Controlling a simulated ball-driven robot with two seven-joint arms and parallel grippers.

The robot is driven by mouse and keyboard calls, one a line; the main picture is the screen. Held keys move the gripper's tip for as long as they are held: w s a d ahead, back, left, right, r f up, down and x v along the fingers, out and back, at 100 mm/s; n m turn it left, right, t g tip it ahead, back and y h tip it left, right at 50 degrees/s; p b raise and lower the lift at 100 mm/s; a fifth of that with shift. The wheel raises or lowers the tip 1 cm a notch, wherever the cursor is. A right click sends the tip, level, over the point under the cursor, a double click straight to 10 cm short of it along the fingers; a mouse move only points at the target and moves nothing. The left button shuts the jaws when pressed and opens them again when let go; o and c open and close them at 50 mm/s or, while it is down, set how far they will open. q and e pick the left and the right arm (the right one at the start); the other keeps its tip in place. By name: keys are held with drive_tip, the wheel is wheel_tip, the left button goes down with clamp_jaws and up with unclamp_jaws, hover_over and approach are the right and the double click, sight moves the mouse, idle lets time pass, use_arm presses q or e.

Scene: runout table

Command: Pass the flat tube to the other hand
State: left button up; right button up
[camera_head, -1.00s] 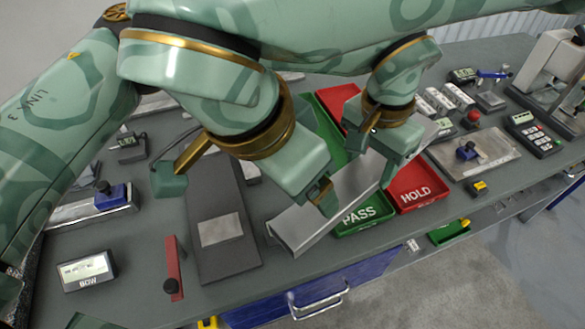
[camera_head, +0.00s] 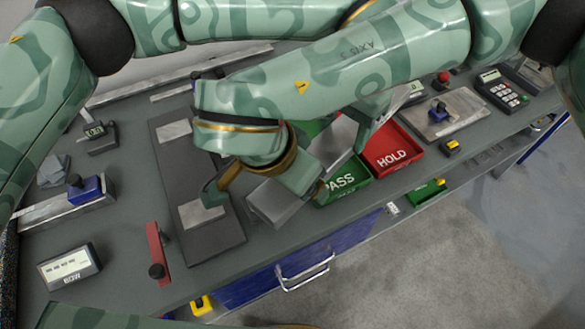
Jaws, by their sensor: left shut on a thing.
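The flat tube (camera_head: 276,206) is a long grey metal bar. It slants from the near left up to the right, above the table beside the PASS tray. My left gripper (camera_head: 358,135), its arm passing behind the other forearm, is shut on the tube's far part; its fingers are partly hidden. My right gripper (camera_head: 318,187), on the forearm crossing from the right, is at the nearer part of the tube. Its hand covers the middle of the tube and its fingertips, so I cannot tell whether it grips it.
The green PASS tray (camera_head: 345,191) and red HOLD tray (camera_head: 408,166) stand right of the tube. A dark flat plate (camera_head: 190,160) lies to its left, with a red bar (camera_head: 158,247) beyond. The two forearms cross closely. The table's front edge is near.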

drive_tip(key=c, duration=1.3)
use_arm(q)
drive_tip(key=o, duration=1.5)
drive_tip(key=shift+c, duration=0.2)
use_arm(e)
drive_tip(key=shift+c, duration=0.7)
